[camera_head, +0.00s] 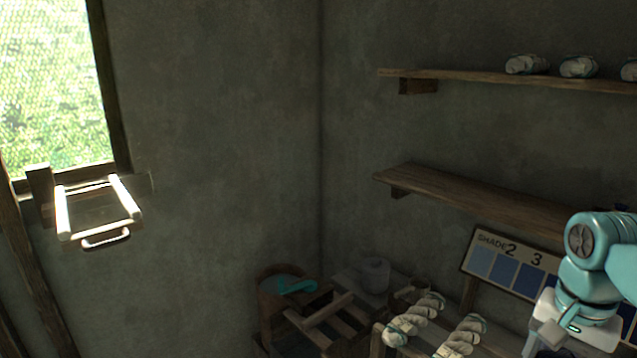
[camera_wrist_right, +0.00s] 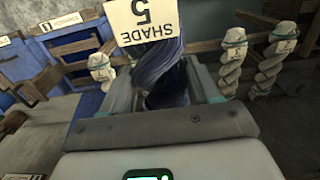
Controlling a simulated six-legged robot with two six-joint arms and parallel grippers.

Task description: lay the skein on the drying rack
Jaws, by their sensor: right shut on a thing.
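In the right wrist view a dark blue twisted skein (camera_wrist_right: 165,78) stands between the fingers of my right gripper (camera_wrist_right: 166,92), which is shut on it. A tag reading SHADE 5 (camera_wrist_right: 143,22) covers its upper part. In the head view my right gripper (camera_head: 540,343) is at the lower right, partly cut off; the held skein cannot be made out there. A sunlit wooden frame with pale side bars (camera_head: 98,208), which looks like the drying rack, juts from the wall below the window at far left, well away from the gripper. My left gripper is not in view.
Pale skeins (camera_head: 416,318) lie on a wooden stand by the shade board (camera_head: 512,268). Beside it are a wooden tub (camera_head: 268,299) and a slatted wooden frame (camera_head: 325,318). Two shelves (camera_head: 480,198) project at right. The space before the left wall looks clear.

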